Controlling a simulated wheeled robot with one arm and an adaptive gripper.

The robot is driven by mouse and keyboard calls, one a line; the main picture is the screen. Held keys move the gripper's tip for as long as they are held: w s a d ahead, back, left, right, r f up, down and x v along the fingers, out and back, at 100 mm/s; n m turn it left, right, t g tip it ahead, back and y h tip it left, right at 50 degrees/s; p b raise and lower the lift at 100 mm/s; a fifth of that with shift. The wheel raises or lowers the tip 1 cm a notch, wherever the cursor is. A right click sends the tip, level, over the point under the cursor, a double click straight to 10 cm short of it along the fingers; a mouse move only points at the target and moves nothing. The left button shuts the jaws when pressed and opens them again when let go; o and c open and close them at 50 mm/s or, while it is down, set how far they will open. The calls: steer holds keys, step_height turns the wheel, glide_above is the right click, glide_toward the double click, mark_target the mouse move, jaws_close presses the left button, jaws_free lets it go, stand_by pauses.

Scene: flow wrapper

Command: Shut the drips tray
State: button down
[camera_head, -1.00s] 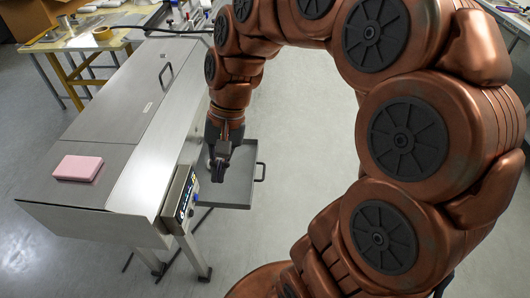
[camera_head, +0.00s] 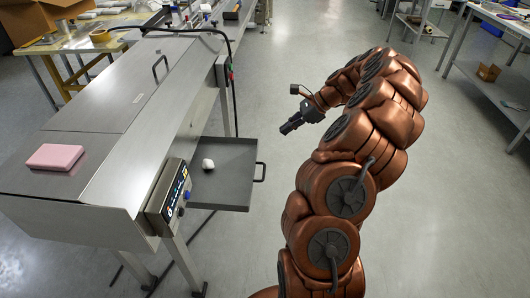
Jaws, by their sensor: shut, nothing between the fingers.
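The drips tray (camera_head: 222,187) is a flat grey tray with a low rim. It sticks out from the right side of the flow wrapper (camera_head: 120,128), low down, pulled open. Its dark handle (camera_head: 261,172) is on its right edge. A small white lump (camera_head: 208,164) lies in the tray near its back left. My gripper (camera_head: 285,129) is shut and empty. It is in the air to the right of and beyond the tray, apart from the handle, with its fingers pointing left. The tray's left end is hidden by the machine.
A control panel (camera_head: 176,194) is on the machine's side, left of the tray. A pink block (camera_head: 55,157) lies on the machine's top. A cluttered table (camera_head: 75,45) stands at the back left and a shelf table (camera_head: 500,90) at the right. The floor around the tray's right side is clear.

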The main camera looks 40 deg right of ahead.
steer(key=s+d+f+m, duration=0.1)
steer(key=d+f+m, duration=0.1)
steer(key=d+f, duration=0.15)
steer(key=w+a+f+b, duration=0.1)
steer(key=w+a+f, duration=0.5)
steer(key=w+a, duration=0.1)
steer(key=shift+a+f+t, duration=0.2)
steer(key=shift+a+t, duration=0.1)
steer(key=shift+a, duration=0.2)
steer(key=shift+w, duration=0.1)
